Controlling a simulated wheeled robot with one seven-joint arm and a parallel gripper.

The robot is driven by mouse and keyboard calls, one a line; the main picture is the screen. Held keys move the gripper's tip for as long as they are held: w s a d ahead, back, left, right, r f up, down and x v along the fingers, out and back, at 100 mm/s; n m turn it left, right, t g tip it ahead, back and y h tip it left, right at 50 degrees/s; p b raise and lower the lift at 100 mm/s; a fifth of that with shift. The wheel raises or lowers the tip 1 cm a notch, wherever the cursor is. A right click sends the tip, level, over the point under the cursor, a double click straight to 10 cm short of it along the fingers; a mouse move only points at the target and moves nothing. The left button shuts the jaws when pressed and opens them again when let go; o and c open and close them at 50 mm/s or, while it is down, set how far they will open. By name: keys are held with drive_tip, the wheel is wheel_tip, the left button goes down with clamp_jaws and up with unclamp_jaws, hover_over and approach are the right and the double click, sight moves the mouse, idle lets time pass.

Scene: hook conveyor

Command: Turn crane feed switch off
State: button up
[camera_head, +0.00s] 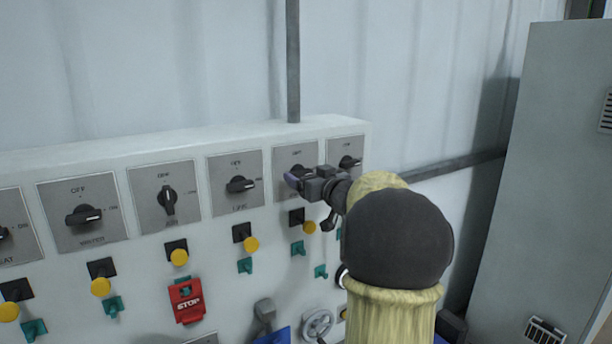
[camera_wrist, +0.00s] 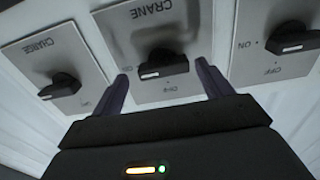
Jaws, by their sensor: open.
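The crane feed switch is a black rotary knob (camera_wrist: 162,65) on a grey plate labelled CRANE (camera_wrist: 138,22). The wrist view shows it upside down. The knob's grip lies roughly crosswise, in line with the ON mark; OFF is printed below it in that view. My gripper (camera_wrist: 163,70) is open, with one finger on each side of the knob; whether they touch it I cannot tell. In the head view the crane plate (camera_head: 284,161) is on the panel's right part, and my gripper (camera_head: 296,180) covers much of its knob.
The CHARGE switch (camera_wrist: 60,86) is beside it on the left in the wrist view, another switch (camera_wrist: 294,40) on the right. Below the knobs on the panel are several yellow buttons (camera_head: 251,244), a red STOP cover (camera_head: 187,300) and a handwheel (camera_head: 318,324). A grey cabinet (camera_head: 560,180) stands right.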

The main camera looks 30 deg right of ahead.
drive_tip(key=shift+a, duration=0.25)
drive_tip(key=c, duration=1)
